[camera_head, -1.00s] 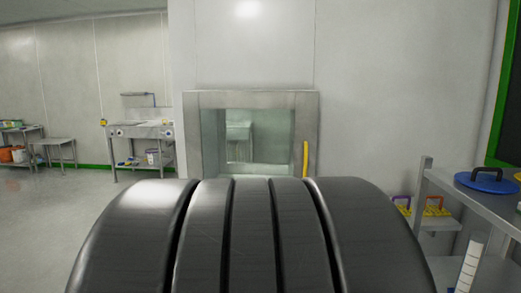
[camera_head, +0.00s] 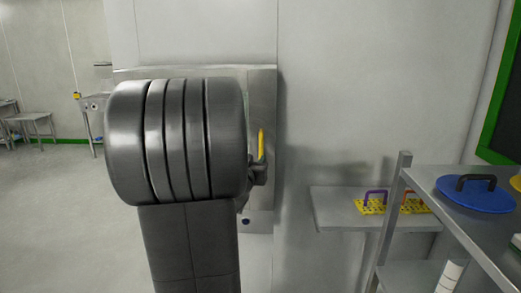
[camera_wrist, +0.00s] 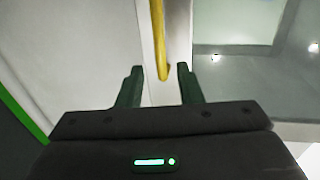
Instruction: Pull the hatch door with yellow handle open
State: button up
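The yellow handle (camera_head: 262,143) stands upright near the right side of the hatch (camera_head: 263,96). My arm hides most of the hatch and its door in the head view, so I cannot tell there whether the door is ajar. My gripper (camera_wrist: 160,67) is open in the wrist view. The lower end of the yellow handle (camera_wrist: 158,35) shows between the two fingertips, with a gap on each side. A glass pane (camera_wrist: 236,22) in a pale frame lies to the right of the handle. In the head view my gripper (camera_head: 254,172) is beside the handle's lower part.
A wall shelf (camera_head: 335,213) with a yellow rack (camera_head: 375,207) is right of the hatch. A steel cart (camera_head: 450,205) carrying a blue lid (camera_head: 473,196) stands at the right front. Steel tables are at the far left. The floor on the left is clear.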

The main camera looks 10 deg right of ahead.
aim_at(261, 151)
jog(key=x, duration=0.8)
jog(key=shift+w+d+p, duration=0.15)
jog(key=shift+w+p, duration=0.1)
jog(key=shift+p, duration=0.1)
jog(key=shift+c, duration=0.4)
grip_shut()
